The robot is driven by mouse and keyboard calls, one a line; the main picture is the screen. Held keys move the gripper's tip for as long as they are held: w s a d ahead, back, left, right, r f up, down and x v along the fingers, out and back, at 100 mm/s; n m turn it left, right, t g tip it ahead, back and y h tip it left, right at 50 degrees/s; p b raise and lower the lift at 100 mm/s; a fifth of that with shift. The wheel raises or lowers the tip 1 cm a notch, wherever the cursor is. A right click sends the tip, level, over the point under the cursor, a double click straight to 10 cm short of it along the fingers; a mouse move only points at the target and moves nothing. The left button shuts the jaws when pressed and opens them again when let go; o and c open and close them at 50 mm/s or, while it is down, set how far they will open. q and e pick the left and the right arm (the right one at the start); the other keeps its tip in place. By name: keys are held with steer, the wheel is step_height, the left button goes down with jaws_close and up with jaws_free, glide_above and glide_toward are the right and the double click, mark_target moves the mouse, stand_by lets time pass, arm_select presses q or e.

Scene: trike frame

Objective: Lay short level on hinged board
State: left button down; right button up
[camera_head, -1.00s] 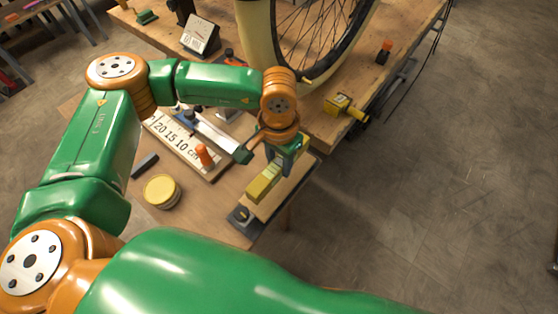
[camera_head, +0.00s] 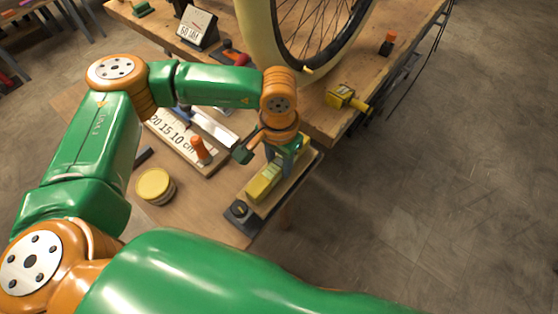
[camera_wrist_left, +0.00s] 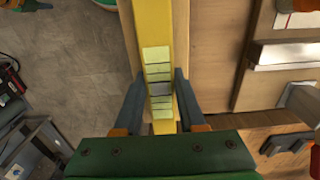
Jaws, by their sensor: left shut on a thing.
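The short level (camera_head: 264,183) is a yellow bar with pale green panels, which show in the left wrist view (camera_wrist_left: 157,55). My left gripper (camera_head: 281,157) is shut on it, one dark finger on each side in the wrist view (camera_wrist_left: 157,82). The level lies lengthwise along the hinged board (camera_head: 303,163), a pale wooden strip with a dark end piece and knob (camera_head: 240,211), at the bench's right edge. The board also shows under the level in the wrist view (camera_wrist_left: 183,45). I cannot tell whether level and board touch. My right gripper is out of view.
A round yellow tin (camera_head: 154,186), an orange-topped peg (camera_head: 201,150) and a ruler board (camera_head: 170,137) stand to the left. A wheel (camera_head: 310,35) rises behind on another bench. A yellow tool (camera_head: 346,98) lies at that bench's edge. Open floor lies right.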

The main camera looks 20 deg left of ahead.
arm_select(q)
steer(key=shift+f, duration=0.3)
steer(key=shift+c, duration=2)
jaws_free()
steer(key=shift+r+b, duration=0.15)
steer(key=shift+b, duration=0.15)
step_height(320, 180, up, 7)
steer(key=shift+f+b, duration=0.1)
steer(key=shift+b, duration=0.25)
